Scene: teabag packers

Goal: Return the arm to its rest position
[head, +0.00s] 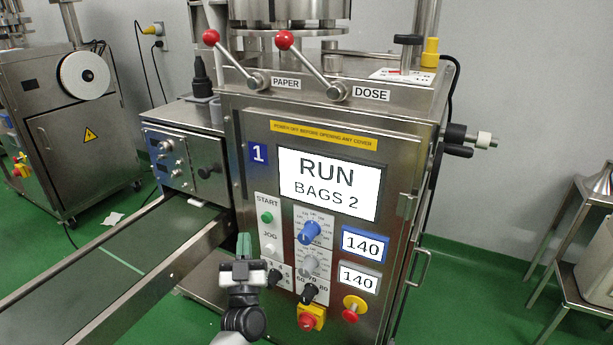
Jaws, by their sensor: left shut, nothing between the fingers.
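My left gripper (243,247) is low in the middle of the head view, in front of the teabag packer (400,150). Its fingers are shut with nothing between them, and they point up toward the machine. The fingertips appear just left of the control panel, near the white JOG button (270,250) and below the green START button (266,217). I cannot tell whether they touch the panel. The display (328,184) reads RUN, BAGS 2. My right gripper is not in the view.
A conveyor (100,260) runs out to the lower left. Two red-knobbed levers, PAPER (232,60) and DOSE (310,65), stand on top. Another machine (60,130) is at far left, a steel table (590,200) at far right. Green floor (480,300) is open right of the packer.

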